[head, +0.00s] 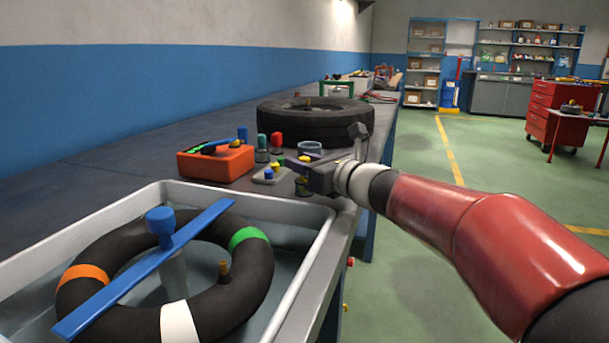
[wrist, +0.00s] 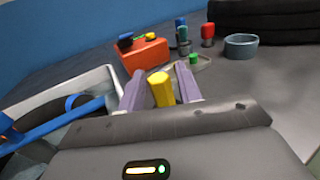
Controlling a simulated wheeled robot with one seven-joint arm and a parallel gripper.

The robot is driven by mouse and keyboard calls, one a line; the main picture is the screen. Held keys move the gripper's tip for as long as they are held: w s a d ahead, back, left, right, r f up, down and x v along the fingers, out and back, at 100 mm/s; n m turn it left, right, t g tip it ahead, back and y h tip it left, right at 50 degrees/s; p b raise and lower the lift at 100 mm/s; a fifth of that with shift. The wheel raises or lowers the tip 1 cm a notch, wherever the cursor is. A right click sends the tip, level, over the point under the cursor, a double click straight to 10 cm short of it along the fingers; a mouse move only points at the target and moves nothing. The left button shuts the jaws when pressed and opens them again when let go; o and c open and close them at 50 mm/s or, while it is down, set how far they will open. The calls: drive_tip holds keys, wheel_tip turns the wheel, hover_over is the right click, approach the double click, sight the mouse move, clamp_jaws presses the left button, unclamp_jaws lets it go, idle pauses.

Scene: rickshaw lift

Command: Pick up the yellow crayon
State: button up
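The yellow crayon (wrist: 162,92) shows in the wrist view as a short yellow cylinder, seen from its top end, between the two fingers. My gripper (wrist: 161,72) is open around it, with one finger on each side and a narrow gap visible at the left. I cannot tell whether the right finger touches it. In the head view my gripper (head: 300,170) is low over the bench's right edge, and its fingers mostly hide what is between them. The crayon's lower end is hidden by my gripper body in the wrist view.
A red-orange box (head: 215,164) and a small grey tray (head: 258,178) with coloured pieces stand left of my gripper. A tyre (head: 316,124) lies behind. A grey cup (wrist: 241,46) stands near it. A white basin (head: 90,240) with a black tube is in front. Open floor lies right.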

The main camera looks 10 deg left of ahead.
clamp_jaws()
